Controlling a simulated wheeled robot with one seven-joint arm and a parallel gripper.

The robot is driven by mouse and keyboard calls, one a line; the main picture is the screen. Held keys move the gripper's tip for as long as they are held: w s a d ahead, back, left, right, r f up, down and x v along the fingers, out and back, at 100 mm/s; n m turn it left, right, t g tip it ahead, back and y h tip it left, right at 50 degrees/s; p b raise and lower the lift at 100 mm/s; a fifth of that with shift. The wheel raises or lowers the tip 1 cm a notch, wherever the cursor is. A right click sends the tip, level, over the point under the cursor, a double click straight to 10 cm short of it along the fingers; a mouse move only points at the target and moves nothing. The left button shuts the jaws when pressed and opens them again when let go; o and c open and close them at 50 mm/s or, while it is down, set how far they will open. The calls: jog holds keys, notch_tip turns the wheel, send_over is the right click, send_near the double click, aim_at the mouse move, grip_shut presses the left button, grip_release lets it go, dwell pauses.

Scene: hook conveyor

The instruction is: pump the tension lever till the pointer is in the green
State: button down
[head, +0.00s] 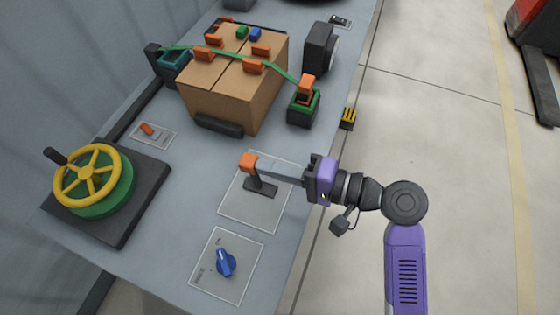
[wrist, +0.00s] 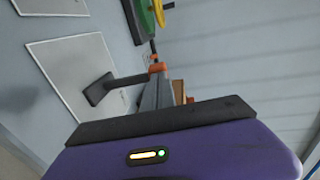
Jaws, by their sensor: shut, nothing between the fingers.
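The tension lever (head: 258,180) stands on a pale plate (head: 233,207), with a dark slotted base and an orange grip (head: 248,162). My gripper (head: 262,168) is shut and empty, its fingertips right at the orange grip from the right. In the wrist view the closed grey fingers (wrist: 166,88) end at the orange grip (wrist: 158,68), and the dark lever arm (wrist: 125,80) runs left to its base. I cannot tell whether they touch. A dark box with a round pale face (head: 322,47), perhaps the gauge, is seen nearly edge-on; no pointer or green band is readable.
A carton (head: 215,100) under a green strap with orange clips stands at the back. A green and black block (head: 303,106) holds the strap's right end. A yellow handwheel (head: 88,175) is at left, a blue knob (head: 225,263) in front.

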aim_at(242, 160)
jog(key=shift+h, duration=0.4)
jog(key=shift+w+a+r+p, duration=0.1)
jog(key=shift+w+a+p, duration=0.2)
jog(key=shift+a, duration=0.4)
jog(key=shift+w+a+r+p, duration=0.1)
jog(key=shift+w+a+p, duration=0.25)
jog(key=shift+a, duration=0.4)
jog(key=shift+w+a+p, duration=0.15)
jog(key=shift+a+p, duration=0.25)
jog(key=shift+a, duration=0.6)
jog(key=shift+r, duration=0.1)
